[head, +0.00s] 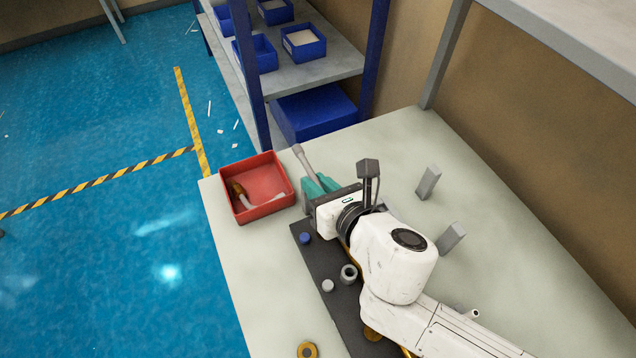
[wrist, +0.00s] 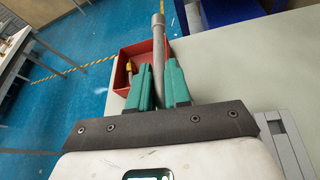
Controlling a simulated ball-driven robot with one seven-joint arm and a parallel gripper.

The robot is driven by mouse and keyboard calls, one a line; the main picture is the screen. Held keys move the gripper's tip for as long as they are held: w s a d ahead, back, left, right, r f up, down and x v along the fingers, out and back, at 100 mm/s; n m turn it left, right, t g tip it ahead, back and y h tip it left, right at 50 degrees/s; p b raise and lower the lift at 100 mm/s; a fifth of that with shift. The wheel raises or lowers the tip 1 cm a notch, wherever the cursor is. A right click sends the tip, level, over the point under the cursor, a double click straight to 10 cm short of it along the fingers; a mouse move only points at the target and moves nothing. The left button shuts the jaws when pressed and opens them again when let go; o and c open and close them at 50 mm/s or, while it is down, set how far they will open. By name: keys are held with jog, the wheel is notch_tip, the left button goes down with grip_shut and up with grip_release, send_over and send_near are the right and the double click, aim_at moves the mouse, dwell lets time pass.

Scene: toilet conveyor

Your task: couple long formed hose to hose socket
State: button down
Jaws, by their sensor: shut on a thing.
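My gripper (wrist: 158,88), with green fingers, is shut on a long grey hose (wrist: 159,45). The hose sticks out beyond the fingertips and ends in a wider collar. In the head view the hose (head: 303,162) points up and away from my gripper (head: 322,184), near the back right corner of the red bin. Its lower part is hidden by the fingers and my wrist. A grey open-ended ring-like fitting (head: 348,272) stands on the dark mat beside my arm; I cannot tell whether it is the hose socket.
The red bin (head: 283,204) holds a pale bent hose with a brass-coloured end (head: 236,188). A blue cap (head: 305,238) and a small grey cylinder (head: 327,286) sit on the dark mat (head: 318,262). Two grey blocks (head: 428,182) stand right of my arm. A blue-posted shelf (head: 252,80) stands behind the table.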

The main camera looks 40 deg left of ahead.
jog(key=shift+f+b, duration=0.85)
jog(key=shift+f, duration=0.25)
jog(key=c, duration=1)
grip_release()
jog(key=shift+d, duration=0.1)
jog(key=b+v, duration=0.1)
jog(key=v, duration=0.9)
jog(key=shift+d+r+b, duration=0.2)
jog(key=shift+d+b, duration=0.05)
jog(key=shift+b, duration=0.1)
jog(key=shift+s, duration=0.1)
jog(key=shift+s, duration=0.1)
